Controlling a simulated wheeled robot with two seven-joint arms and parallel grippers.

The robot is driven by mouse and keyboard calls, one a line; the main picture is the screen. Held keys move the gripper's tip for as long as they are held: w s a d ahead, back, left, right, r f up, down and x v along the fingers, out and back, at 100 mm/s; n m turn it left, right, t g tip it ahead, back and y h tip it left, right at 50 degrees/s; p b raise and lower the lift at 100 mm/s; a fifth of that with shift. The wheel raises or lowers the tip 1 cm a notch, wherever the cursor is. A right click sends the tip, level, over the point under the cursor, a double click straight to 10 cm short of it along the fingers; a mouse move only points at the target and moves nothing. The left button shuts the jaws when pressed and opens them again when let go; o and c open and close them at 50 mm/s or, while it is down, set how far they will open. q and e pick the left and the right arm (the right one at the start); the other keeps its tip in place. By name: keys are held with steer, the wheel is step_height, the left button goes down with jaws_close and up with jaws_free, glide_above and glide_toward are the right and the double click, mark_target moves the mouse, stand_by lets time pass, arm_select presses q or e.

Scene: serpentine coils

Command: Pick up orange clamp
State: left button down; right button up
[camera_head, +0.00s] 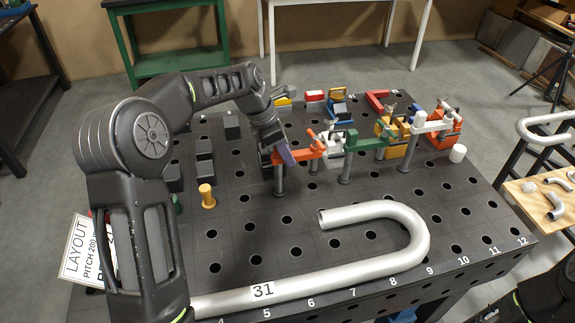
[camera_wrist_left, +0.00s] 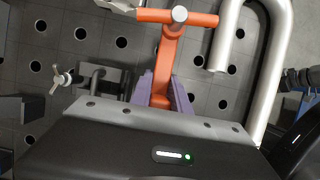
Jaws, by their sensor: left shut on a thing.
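The orange clamp (camera_head: 309,149) stands near the middle of the perforated table, with its bar pointing right and a grey post under its left end. In the left wrist view the orange clamp (camera_wrist_left: 168,62) runs down between two purple fingers. My left gripper (camera_head: 284,153) is shut on the clamp at its left end; it also shows in the left wrist view (camera_wrist_left: 161,92). The gripper hides part of that end. I cannot tell whether the post has left its hole. My right gripper is not in view.
A white clamp (camera_head: 332,147), a green clamp (camera_head: 362,142) and a yellow clamp (camera_head: 396,138) stand close to the right. A large bent silver pipe (camera_head: 385,210) lies in front. Dark blocks and an orange peg (camera_head: 207,197) stand on the left.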

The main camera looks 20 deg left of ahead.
arm_select(q)
steer(key=shift+r, duration=0.15)
step_height(320, 180, up, 10)
steer(key=b, duration=0.1)
stand_by(0.6)
stand_by(0.5)
